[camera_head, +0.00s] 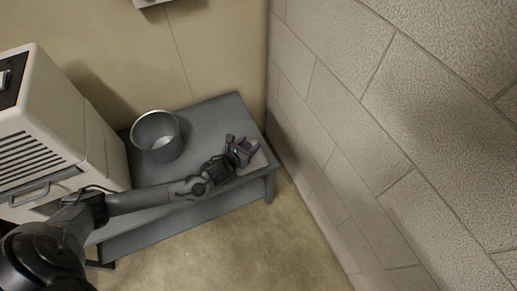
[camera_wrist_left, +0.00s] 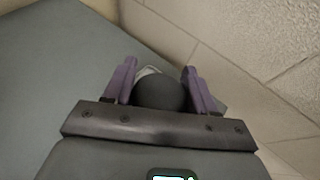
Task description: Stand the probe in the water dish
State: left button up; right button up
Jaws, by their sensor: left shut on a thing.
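My left gripper (camera_head: 243,149) is over the right end of the grey table, with its purple fingers on both sides of a dark, rounded thing (camera_wrist_left: 160,93), likely the probe. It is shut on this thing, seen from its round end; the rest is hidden. A pale, flat thing (camera_head: 257,160) shows under and beside the gripper, and a bit of it shows beyond the dark thing in the left wrist view (camera_wrist_left: 149,71). A round grey open vessel (camera_head: 158,151), probably the water dish, stands at the table's back left, apart from the gripper. Its contents cannot be made out.
The grey table (camera_head: 205,117) has bare room between the vessel and my gripper. A white cabinet (camera_head: 95,130) with vents and a handle stands close on the left. A block wall (camera_head: 340,120) rises close on the right. My right arm is not seen.

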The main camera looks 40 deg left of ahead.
pick_arm(q)
jog(key=shift+d+f, duration=0.1)
jog(key=shift+f, duration=0.75)
jog(key=shift+d+f, duration=0.2)
jog(key=shift+f, duration=0.5)
jog(key=shift+a, duration=0.1)
jog(key=shift+f+b, duration=0.15)
jog(key=shift+b, duration=0.15)
jog(key=shift+f, duration=0.1)
jog(key=o, duration=1)
jog(key=shift+o, duration=0.2)
